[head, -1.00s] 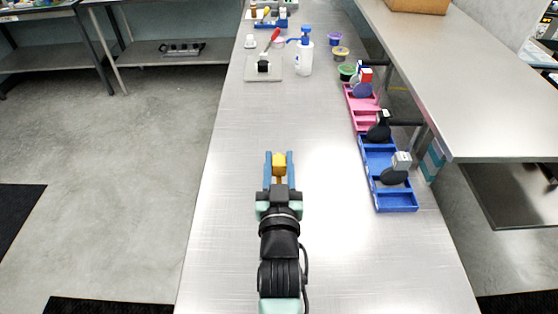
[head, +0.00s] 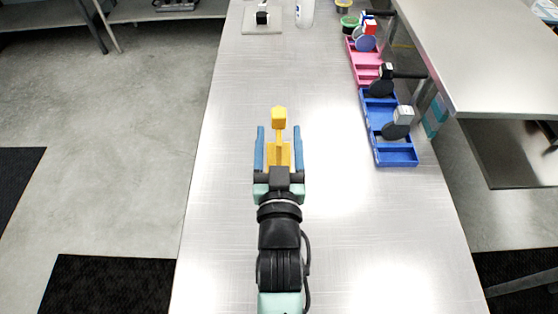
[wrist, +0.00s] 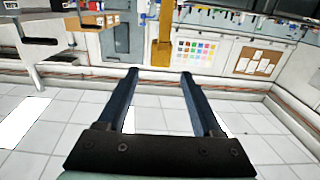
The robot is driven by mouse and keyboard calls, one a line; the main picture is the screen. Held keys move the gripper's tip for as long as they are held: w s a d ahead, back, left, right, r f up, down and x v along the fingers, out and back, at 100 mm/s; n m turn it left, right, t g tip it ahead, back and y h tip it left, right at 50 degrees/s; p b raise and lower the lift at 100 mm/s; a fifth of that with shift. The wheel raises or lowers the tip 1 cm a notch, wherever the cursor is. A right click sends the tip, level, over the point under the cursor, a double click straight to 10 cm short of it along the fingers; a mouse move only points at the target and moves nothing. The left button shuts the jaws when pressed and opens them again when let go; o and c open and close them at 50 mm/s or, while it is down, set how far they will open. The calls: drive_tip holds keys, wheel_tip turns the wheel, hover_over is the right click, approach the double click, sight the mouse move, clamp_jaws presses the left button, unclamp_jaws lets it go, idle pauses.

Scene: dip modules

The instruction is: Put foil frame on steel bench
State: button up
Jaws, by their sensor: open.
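The foil frame appears to be the yellow piece (head: 279,118), with a block at its far end, a narrow stem and a wider flat part. In the head view it shows over the steel bench (head: 235,215), ahead of and between my fingers. My gripper (head: 279,130) is open, with a blue finger on each side and clear gaps to the yellow piece. The wrist view shows the yellow piece (wrist: 162,45) beyond the fingertips, apart from both fingers. Whether its underside touches the bench is hidden.
A blue tray (head: 397,157) and a pink tray (head: 362,72) hold dark and pale discs along the bench's right side. A pale plate (head: 262,29) and a bottle (head: 305,14) are at the far end. The bench's left half is clear.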

drive_tip(key=s, duration=0.6)
drive_tip(key=shift+b, duration=0.35)
drive_tip(key=shift+w+r, duration=0.1)
drive_tip(key=w+r+t, duration=0.2)
drive_tip(key=r, duration=1)
drive_tip(key=w+r+t, duration=0.2)
drive_tip(key=r, duration=0.9)
drive_tip(key=s+r+t, duration=0.2)
drive_tip(key=s+r, duration=0.2)
drive_tip(key=r, duration=0.7)
drive_tip(key=s+r+t, duration=0.3)
drive_tip(key=s+r, duration=0.2)
drive_tip(key=r, duration=0.7)
drive_tip(key=shift+a, duration=0.15)
drive_tip(key=shift+w, duration=0.1)
